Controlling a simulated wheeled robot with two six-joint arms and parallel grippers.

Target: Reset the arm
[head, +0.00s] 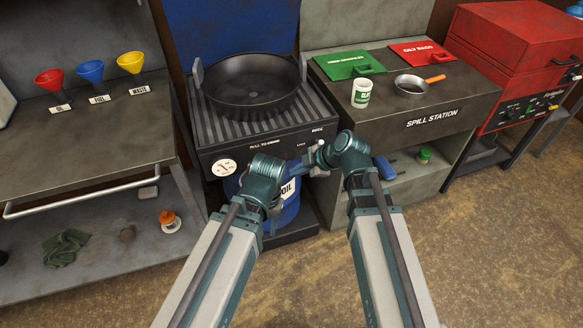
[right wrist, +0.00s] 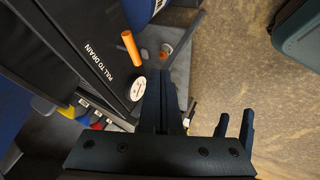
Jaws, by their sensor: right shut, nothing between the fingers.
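My right arm reaches forward in the head view, and its wrist bends so that the right gripper (head: 312,158) points left in front of the drain station. In the right wrist view the right gripper's fingers (right wrist: 165,105) are together with nothing between them. My left arm (head: 262,175) also reaches forward, with its wrist beside the right gripper. The left gripper is largely hidden by its own wrist, so its jaws cannot be read. An orange cylindrical handle (right wrist: 131,47) shows beside the "PULL TO DRAIN" panel in the right wrist view, apart from the fingers.
The drain station holds a round black pan (head: 252,85), with a blue oil drum (head: 285,212) below. The left bench carries red, blue and yellow funnels. The spill station (head: 450,105) holds a white can (head: 361,92) and small pan (head: 411,88). Floor at right is clear.

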